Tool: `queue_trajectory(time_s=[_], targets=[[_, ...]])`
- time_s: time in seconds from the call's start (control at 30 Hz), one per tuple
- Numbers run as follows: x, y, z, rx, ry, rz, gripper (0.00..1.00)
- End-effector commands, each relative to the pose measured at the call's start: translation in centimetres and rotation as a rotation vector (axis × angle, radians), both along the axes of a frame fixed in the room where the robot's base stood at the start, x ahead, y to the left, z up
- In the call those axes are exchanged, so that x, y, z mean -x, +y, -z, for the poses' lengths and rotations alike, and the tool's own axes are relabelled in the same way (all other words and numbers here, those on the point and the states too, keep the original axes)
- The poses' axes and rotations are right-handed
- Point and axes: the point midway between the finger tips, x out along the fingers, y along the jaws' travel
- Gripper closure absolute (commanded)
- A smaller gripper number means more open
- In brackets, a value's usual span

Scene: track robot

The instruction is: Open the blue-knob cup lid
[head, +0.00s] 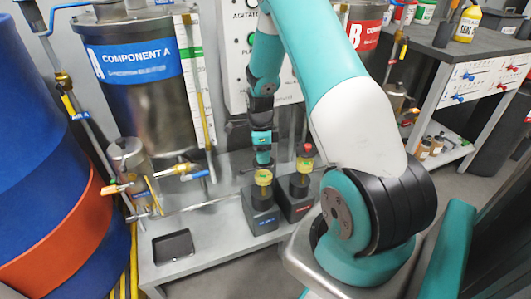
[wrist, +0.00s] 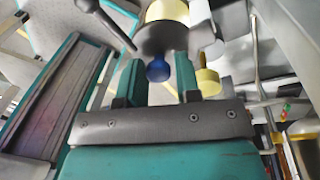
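The blue knob (wrist: 158,70) shows in the wrist view between the two teal fingertips, with a visible gap on each side. A dark round part and a yellow part (wrist: 167,11) lie just beyond it. My gripper (wrist: 160,78) is open and empty. In the head view my gripper (head: 263,158) points down directly over the left cup, whose yellow part (head: 264,177) shows above a dark block (head: 261,212). The blue knob is hidden there behind my gripper. I cannot tell whether the fingers touch the knob.
A second cup with a red knob (head: 306,149) stands close on the right on its own dark block (head: 297,199). A black tray (head: 173,246) lies on the grey bench to the left. The Component A tank (head: 140,95) and valve pipes stand behind and left.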

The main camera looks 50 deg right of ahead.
Motion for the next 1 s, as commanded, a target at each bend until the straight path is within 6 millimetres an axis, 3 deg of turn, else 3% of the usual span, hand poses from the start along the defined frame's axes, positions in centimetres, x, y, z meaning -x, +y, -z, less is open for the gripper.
queue_trajectory(time_s=[0.07,0.37,0.8,1.0], targets=[[0.0,0.0,0.0,0.0,0.0,0.0,0.51],[0.0,0.0,-0.2,-0.001,-0.001,-0.001,0.51],[-0.8,-0.4,-6.7,0.001,-0.003,0.0,0.51],[-0.9,-0.5,-7.5,-0.001,0.0,0.0,0.51]])
